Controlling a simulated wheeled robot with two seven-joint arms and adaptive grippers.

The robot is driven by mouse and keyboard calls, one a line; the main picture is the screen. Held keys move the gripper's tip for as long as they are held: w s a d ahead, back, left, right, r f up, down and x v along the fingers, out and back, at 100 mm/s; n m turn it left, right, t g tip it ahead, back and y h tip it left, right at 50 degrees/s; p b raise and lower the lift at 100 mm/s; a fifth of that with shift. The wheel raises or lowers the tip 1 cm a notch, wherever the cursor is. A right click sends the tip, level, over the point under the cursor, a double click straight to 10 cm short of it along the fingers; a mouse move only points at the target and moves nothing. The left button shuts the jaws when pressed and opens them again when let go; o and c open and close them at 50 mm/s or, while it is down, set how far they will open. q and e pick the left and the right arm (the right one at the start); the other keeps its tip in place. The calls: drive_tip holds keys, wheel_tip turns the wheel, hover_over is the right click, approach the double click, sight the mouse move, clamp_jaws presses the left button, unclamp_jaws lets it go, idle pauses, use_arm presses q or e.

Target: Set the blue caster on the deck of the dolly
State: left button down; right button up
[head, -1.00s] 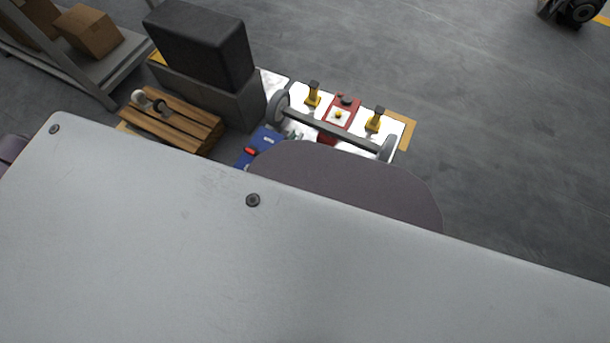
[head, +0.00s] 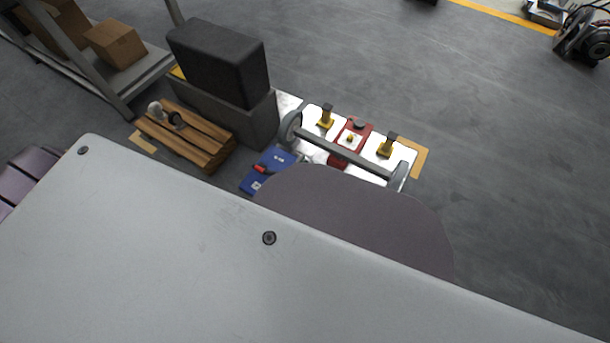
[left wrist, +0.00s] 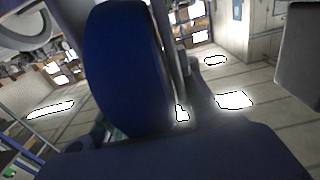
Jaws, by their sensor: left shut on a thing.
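A blue caster (left wrist: 130,65) fills the middle of the left wrist view, its broad blue wheel side close to the camera. My left gripper (left wrist: 170,115) is shut on it; the fingertips are mostly hidden or hard to make out. In the head view I cannot make out the left gripper or the caster. The dolly, a low wooden slatted platform (head: 202,148), stands at the left of the head view. A pale wheel and a dark wheel sit at its far left part. My right gripper is not in view.
A black block on a grey box (head: 250,118) stands right beside the dolly. Right of it are a blue item (head: 280,160), a bar with wheels (head: 345,150) and a red unit (head: 352,135). A shelf with cartons (head: 115,45) is at upper left. A large pale grey surface covers the foreground.

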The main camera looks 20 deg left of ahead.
use_arm(q)
wheel_tip(320, 180, down, 2)
drive_tip(key=shift+f+b, duration=0.25)
drive_tip(key=shift+b, duration=0.4)
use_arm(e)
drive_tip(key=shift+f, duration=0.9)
use_arm(q)
drive_tip(key=shift+f+b, duration=1.3)
drive_tip(key=shift+f, duration=0.55)
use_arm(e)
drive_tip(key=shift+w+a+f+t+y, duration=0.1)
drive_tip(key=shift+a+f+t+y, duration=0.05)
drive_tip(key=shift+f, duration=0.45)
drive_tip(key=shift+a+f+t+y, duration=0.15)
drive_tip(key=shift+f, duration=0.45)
use_arm(q)
drive_tip(key=shift+f, duration=0.1)
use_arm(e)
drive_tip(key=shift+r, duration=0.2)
use_arm(q)
drive_tip(key=c, duration=1.3)
unclamp_jaws()
drive_tip(key=shift+o, duration=0.3)
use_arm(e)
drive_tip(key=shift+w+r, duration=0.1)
